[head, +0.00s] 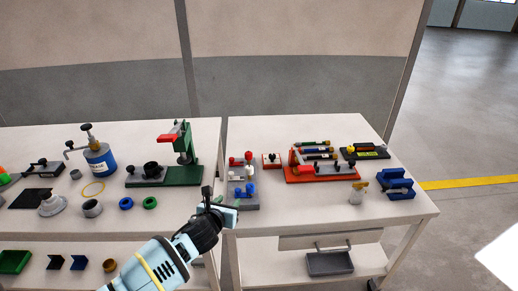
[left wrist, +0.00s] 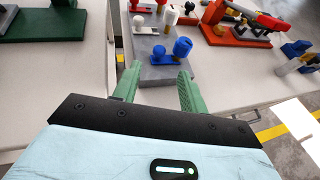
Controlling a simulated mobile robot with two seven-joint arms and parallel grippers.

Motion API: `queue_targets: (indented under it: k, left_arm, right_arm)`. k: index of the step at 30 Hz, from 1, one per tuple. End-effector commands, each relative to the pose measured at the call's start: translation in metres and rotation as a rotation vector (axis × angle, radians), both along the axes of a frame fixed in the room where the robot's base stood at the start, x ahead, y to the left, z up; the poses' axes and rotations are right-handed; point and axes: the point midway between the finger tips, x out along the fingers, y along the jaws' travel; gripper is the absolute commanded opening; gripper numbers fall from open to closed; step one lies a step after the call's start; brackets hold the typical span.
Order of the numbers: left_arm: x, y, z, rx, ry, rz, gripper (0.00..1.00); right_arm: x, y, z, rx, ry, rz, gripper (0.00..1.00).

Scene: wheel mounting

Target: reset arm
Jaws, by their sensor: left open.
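My left gripper (head: 222,205) reaches in from the bottom of the head view, near the front edge where the two tables meet. In the left wrist view its two green fingers (left wrist: 157,88) stand apart with nothing between them. Just beyond the fingertips lies a grey block (left wrist: 150,70) with blue, white and red knobbed parts on it; the same grey block shows in the head view (head: 238,204). The fingers appear apart from these parts. My right gripper is not in view.
The left table (head: 60,225) holds a green press (head: 183,150), a blue canister (head: 100,160) and small rings. Open floor lies to the right.

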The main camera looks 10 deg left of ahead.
Motion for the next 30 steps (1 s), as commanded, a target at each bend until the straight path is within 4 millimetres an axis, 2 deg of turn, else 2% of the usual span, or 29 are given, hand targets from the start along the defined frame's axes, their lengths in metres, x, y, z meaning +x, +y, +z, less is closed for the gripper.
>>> queue_targets:
  k: [2,5,8,12,18,24,30]
  left_arm:
    - [-0.003,-0.001,-0.003,-0.016,0.005,0.003,0.43]
    - [-0.017,-0.008,-0.017,-0.114,0.032,0.027,0.43]
    - [-0.045,-0.02,-0.042,-0.315,0.085,0.084,0.43]
    - [-0.1,-0.038,-0.08,-0.697,0.185,0.23,0.43]
    - [-0.181,-0.052,-0.12,-1.23,0.317,0.516,0.43]
    - [-0.262,-0.055,-0.144,-1.723,0.403,0.872,0.43]
    - [-0.341,-0.045,-0.155,-2.16,0.406,1.276,0.43]
  right_arm:
    - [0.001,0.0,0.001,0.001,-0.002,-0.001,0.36]
    - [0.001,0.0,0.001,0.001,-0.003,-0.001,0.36]
    - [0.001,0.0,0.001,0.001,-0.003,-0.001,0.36]
    - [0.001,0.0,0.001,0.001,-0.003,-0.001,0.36]
    - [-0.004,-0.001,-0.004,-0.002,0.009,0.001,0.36]
    - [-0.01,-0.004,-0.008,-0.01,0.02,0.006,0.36]
    - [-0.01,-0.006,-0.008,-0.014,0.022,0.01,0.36]
